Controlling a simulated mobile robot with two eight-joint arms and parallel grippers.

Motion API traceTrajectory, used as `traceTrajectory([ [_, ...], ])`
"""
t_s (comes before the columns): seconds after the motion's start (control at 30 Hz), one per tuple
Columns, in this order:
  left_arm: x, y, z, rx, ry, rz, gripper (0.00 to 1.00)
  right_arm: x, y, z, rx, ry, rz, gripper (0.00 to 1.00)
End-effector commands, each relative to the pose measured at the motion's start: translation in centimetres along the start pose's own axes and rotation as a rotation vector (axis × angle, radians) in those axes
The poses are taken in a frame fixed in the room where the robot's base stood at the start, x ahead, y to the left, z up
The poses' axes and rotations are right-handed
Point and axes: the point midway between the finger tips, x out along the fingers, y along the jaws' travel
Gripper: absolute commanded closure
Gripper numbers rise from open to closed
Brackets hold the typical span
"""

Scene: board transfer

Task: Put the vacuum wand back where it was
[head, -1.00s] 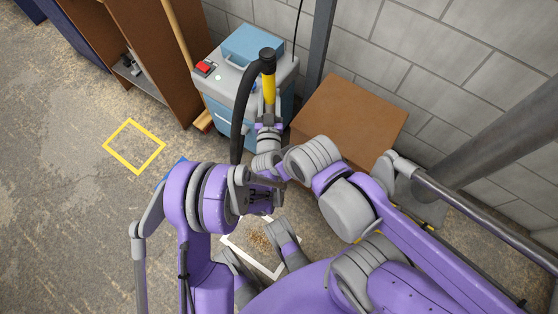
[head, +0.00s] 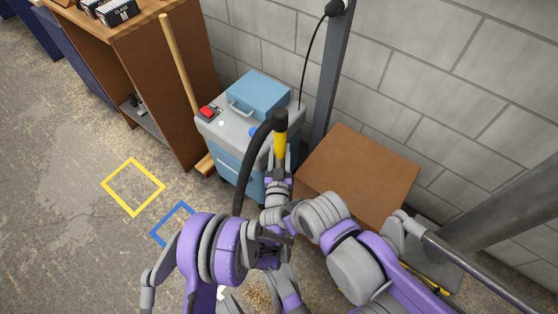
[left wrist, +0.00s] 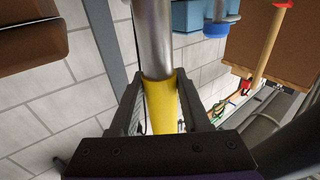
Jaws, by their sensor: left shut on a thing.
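The vacuum wand (head: 280,146) has a yellow grip below a black bend, with a black hose curving down to its left. My left gripper (head: 279,180) is shut on the wand, in front of the blue and grey vacuum machine (head: 216,127). In the left wrist view the yellow grip (left wrist: 162,108) sits between both fingers of my left gripper (left wrist: 160,100), and a grey metal tube runs on from it. The wand's lower end is hidden in the head view. I cannot make out my right gripper.
A brown box (head: 362,170) stands right of the machine by the block wall. A broom (head: 178,62) leans beside a brown cabinet (head: 160,85) at left. Yellow (head: 120,172) and blue (head: 160,222) floor squares lie front left. Debris (head: 257,294) lies near my base.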

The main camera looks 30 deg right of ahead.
Motion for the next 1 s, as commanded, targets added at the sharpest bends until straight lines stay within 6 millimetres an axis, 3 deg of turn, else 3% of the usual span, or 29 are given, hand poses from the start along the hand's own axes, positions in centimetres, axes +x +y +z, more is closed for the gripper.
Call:
traceTrajectory([
  [0.2,-0.1,0.0,3.1,0.000,0.001,0.000,1.00,2.4,0.0,0.7,0.000,-0.008,0.000,0.50],
  [0.6,-0.2,0.0,3.4,0.000,0.001,0.000,1.00,2.6,0.0,0.7,0.000,-0.008,0.000,0.50],
  [0.63,-0.2,0.0,3.5,0.000,0.000,0.000,0.51,2.6,0.0,0.7,0.000,-0.008,0.000,0.50],
  [0.8,-0.2,0.0,3.4,0.000,0.000,0.000,0.23,2.5,0.0,0.7,0.000,-0.008,0.000,0.50],
  [1.0,-0.2,0.0,3.4,0.000,0.000,0.000,0.23,2.5,0.0,0.7,0.000,-0.008,0.000,0.50],
])
